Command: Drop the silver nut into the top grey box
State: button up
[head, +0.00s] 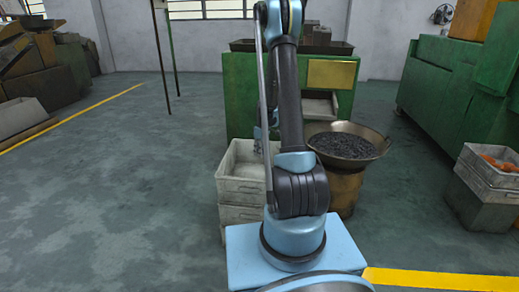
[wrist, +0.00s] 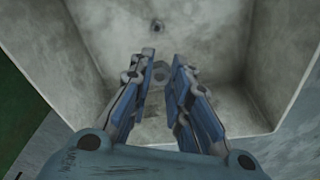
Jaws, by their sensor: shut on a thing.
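The top grey box (head: 227,186) sits on another grey box, left of my arm. Its pale, stained inside (wrist: 215,35) fills most of the wrist view. My gripper (wrist: 161,76) is over the box opening, pointing down into it. The silver nut (wrist: 161,73) shows as a small grey hexagonal piece between the blue-padded fingertips, and my gripper is shut on it. In the head view my gripper (head: 262,140) is mostly hidden behind my arm, and the nut cannot be made out.
A wide pan of dark pieces (head: 343,146) stands on a drum right of the boxes. A green machine (head: 239,95) is behind them. A small dark round spot (wrist: 157,25) shows inside the box; I cannot tell what it is. The floor at left is clear.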

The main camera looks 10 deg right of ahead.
jog(key=shift+f, duration=0.45)
jog(key=o, duration=1)
jog(key=shift+c, duration=0.2)
notch_tip(320, 180, up, 12)
jog(key=d, duration=0.1)
jog(key=shift+s, duration=0.4)
jog(key=shift+d+f, duration=0.1)
